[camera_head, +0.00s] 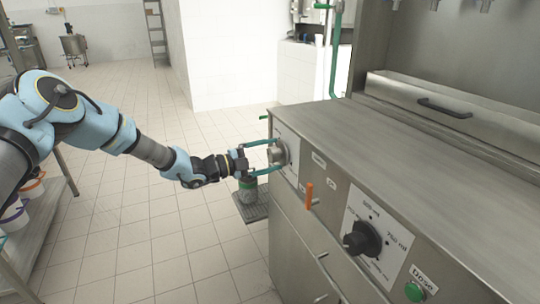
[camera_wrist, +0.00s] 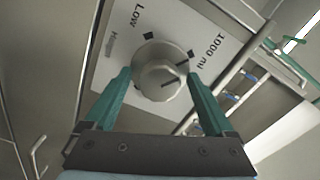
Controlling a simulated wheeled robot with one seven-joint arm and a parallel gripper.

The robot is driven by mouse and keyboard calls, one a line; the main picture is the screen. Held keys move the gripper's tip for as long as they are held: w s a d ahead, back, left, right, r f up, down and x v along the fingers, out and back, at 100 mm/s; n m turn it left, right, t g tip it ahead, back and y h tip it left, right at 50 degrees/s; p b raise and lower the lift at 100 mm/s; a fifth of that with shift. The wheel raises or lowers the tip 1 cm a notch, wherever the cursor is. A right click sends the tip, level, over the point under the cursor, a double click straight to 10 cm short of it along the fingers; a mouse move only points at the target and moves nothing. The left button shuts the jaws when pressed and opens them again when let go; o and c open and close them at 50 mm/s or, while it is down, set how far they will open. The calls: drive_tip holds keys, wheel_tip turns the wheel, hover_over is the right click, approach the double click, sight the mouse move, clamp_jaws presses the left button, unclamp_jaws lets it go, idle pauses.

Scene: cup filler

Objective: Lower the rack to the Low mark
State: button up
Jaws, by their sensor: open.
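A round metal knob (camera_wrist: 163,72) sits on a white plate (camera_wrist: 105,75) printed "Low" at upper left and "1000 ml" at upper right in the wrist view. Its dark pointer line is turned toward the mark on the "1000 ml" side, away from "Low". In the head view the knob (camera_head: 276,153) is on the machine's near face, at its left end. My gripper (camera_head: 270,157) has one finger on each side of it, open; contact is unclear. The gripper also shows in the wrist view (camera_wrist: 158,76). A dark slatted plate (camera_head: 257,213) sits low behind the gripper; I cannot tell whether it is the rack.
The steel machine (camera_head: 430,150) fills the right side. An orange lever (camera_head: 309,196), a black dial (camera_head: 361,239) and a green button (camera_head: 413,292) are on its face, right of the knob. A shelf with white buckets (camera_head: 14,218) stands at left. The tiled floor between is clear.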

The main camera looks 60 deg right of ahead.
drive_tip(key=c, duration=1.4)
drive_tip(key=shift+n+b, duration=0.3)
drive_tip(key=shift+b, duration=0.05)
drive_tip(key=n+b, duration=0.2)
drive_tip(key=shift+f+n, duration=0.2)
drive_tip(key=shift+n, duration=0.1)
drive_tip(key=n+b, duration=0.2)
drive_tip(key=n, duration=0.2)
drive_tip(key=shift+r+n, duration=0.15)
drive_tip(key=shift+n, duration=0.15)
drive_tip(key=n, duration=0.4)
drive_tip(key=shift+n+p, duration=0.35)
drive_tip(key=shift+n, duration=1.75)
